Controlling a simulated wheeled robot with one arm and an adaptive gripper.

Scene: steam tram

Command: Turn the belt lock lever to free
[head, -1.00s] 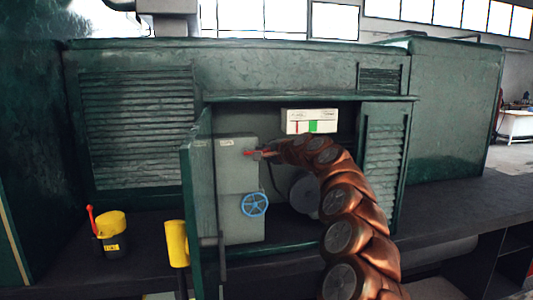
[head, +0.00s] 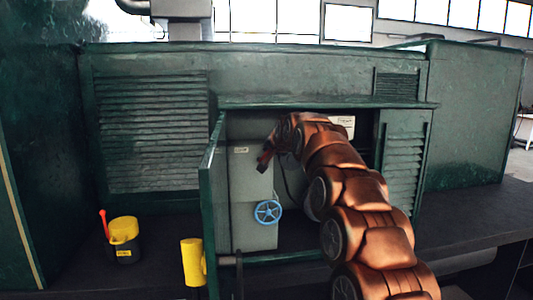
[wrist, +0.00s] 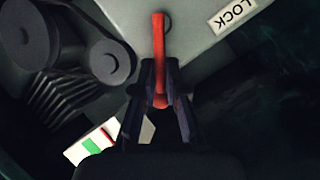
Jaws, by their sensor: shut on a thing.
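The red lever (wrist: 159,45) stands on a pale grey panel in the wrist view, with a LOCK label (wrist: 233,14) to its right. My gripper (wrist: 160,98) is shut on the lower end of the lever, one dark finger on each side. In the head view my gripper (head: 263,163) points down and left at the upper right part of the grey box (head: 249,190) inside the open cabinet. There the lever is mostly hidden by my gripper and cannot be told apart clearly.
A blue handwheel (head: 268,212) sits low on the grey box. The cabinet's green door (head: 211,190) stands open at left. A white sign (head: 342,125) is partly behind my arm. A yellow cylinder (head: 193,262) and a yellow-black can (head: 123,238) stand at left. The wrist view shows belt pulleys (wrist: 110,62).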

